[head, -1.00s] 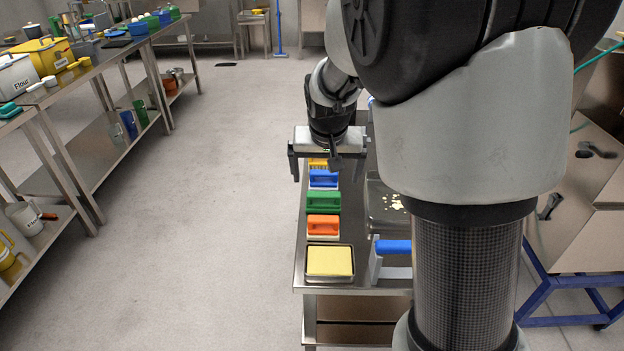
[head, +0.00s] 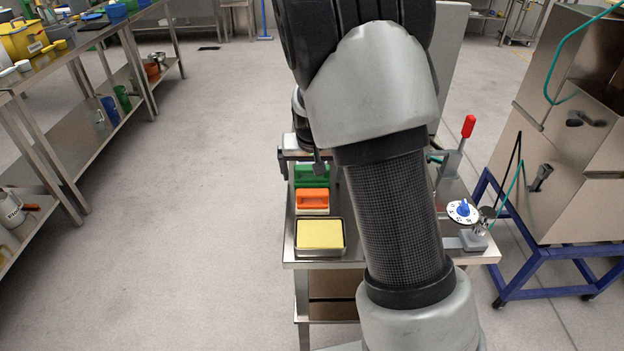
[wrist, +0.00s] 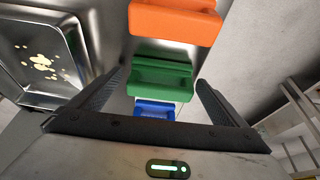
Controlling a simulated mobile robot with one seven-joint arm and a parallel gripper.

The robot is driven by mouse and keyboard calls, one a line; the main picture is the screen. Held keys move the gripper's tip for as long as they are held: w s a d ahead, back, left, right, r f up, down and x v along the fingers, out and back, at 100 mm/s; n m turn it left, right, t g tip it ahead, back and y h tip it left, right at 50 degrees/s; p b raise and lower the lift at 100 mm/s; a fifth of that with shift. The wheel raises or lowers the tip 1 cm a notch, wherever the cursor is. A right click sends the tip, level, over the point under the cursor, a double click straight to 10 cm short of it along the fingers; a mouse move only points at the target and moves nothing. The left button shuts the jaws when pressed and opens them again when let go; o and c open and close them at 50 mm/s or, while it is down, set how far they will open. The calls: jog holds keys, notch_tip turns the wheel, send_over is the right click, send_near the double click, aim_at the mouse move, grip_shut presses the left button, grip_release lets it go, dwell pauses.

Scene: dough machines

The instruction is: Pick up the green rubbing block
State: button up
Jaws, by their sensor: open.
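The green rubbing block (head: 312,178) stands on the steel table, behind the orange block (head: 312,199), partly covered by my gripper and arm in the head view. In the wrist view the green block (wrist: 162,72) lies between the two fingertips, with the orange block (wrist: 175,20) beyond it and the blue block (wrist: 155,108) closer to the palm. My gripper (head: 301,165) is open and empty, over the row of blocks; it also shows in the wrist view (wrist: 160,80). Its exact height above the green block cannot be told.
A tray with a yellow pad (head: 320,234) sits at the table's near end. A steel pan (wrist: 40,45) with pale scraps lies beside the blocks. Floor to the left is clear.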

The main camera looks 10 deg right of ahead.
jog(key=c, duration=1.2)
jog(key=shift+r, duration=0.1)
notch_tip(320, 180, up, 10)
jog(key=p, duration=0.2)
jog(key=shift+p, duration=0.4)
